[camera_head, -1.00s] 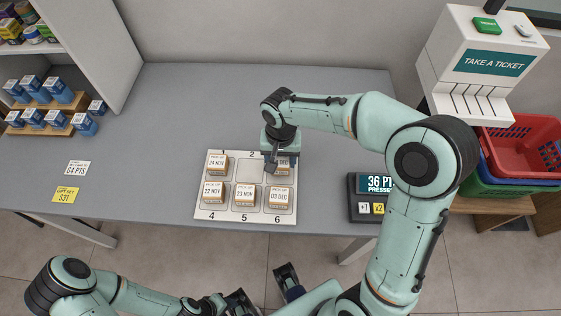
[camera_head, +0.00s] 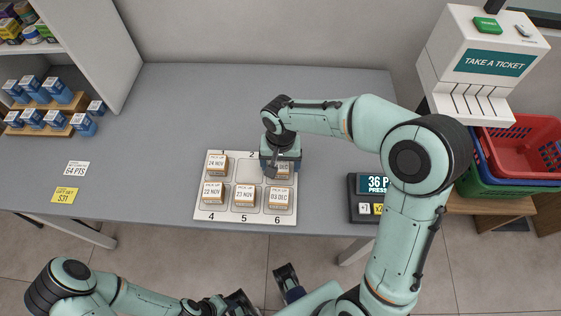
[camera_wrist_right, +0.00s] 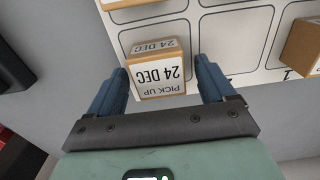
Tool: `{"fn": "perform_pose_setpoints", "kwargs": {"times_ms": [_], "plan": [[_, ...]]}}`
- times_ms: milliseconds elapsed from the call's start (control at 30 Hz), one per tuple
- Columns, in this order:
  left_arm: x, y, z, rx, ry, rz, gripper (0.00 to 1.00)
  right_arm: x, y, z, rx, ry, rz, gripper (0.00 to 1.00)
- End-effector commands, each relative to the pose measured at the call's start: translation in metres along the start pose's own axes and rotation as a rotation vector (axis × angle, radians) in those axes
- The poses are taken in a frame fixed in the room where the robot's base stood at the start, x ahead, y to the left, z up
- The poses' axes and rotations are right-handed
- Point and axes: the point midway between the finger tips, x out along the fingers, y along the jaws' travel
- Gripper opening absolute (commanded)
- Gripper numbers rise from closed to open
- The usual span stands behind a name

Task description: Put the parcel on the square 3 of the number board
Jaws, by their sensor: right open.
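The parcel, a small tan box with a white label reading PICK UP 24 DEC (camera_wrist_right: 157,75), stands on the number board (camera_wrist_right: 232,40) between the open fingers of my right gripper (camera_wrist_right: 160,80). In the head view this parcel (camera_head: 283,172) is on the board's upper right square, partly hidden by my right gripper (camera_head: 281,164). The board (camera_head: 204,216) has printed numbers; 1, 2, 4, 5 and 6 are readable. Square 2 (camera_head: 247,170) is empty. My left gripper (camera_head: 240,301) is low at the bottom edge; its jaw opening is unclear.
Similar dated boxes sit on squares 1 (camera_head: 217,164), 4 (camera_head: 213,194), 5 (camera_head: 244,194) and 6 (camera_head: 279,197). A points display (camera_head: 375,184) stands right of the board. Blue boxes (camera_head: 57,90) are at the left. The counter (camera_head: 180,110) behind the board is clear.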

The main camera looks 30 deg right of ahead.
Motion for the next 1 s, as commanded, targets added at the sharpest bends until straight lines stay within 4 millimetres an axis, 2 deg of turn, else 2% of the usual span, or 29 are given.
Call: {"fn": "perform_pose_setpoints", "kwargs": {"times_ms": [167, 400, 600, 767, 1000], "plan": [[-0.005, 0.002, 0.0, 0.001, 0.002, 0.001, 0.43, -0.026, -0.001, -0.001, 0.001, 0.005, -0.002, 0.83], [-0.012, 0.005, -0.001, 0.002, 0.004, 0.002, 0.43, -0.08, -0.001, -0.001, 0.0, 0.005, -0.004, 0.83], [-0.017, 0.006, -0.001, 0.002, 0.006, 0.002, 0.43, -0.111, -0.001, 0.0, 0.0, 0.003, -0.002, 0.83], [-0.018, 0.007, -0.001, 0.002, 0.006, 0.002, 0.43, -0.121, 0.0, 0.0, 0.0, 0.001, -0.001, 0.83], [-0.018, 0.007, -0.001, 0.002, 0.006, 0.002, 0.43, -0.122, 0.0, 0.0, 0.0, 0.0, 0.0, 0.83]]}}
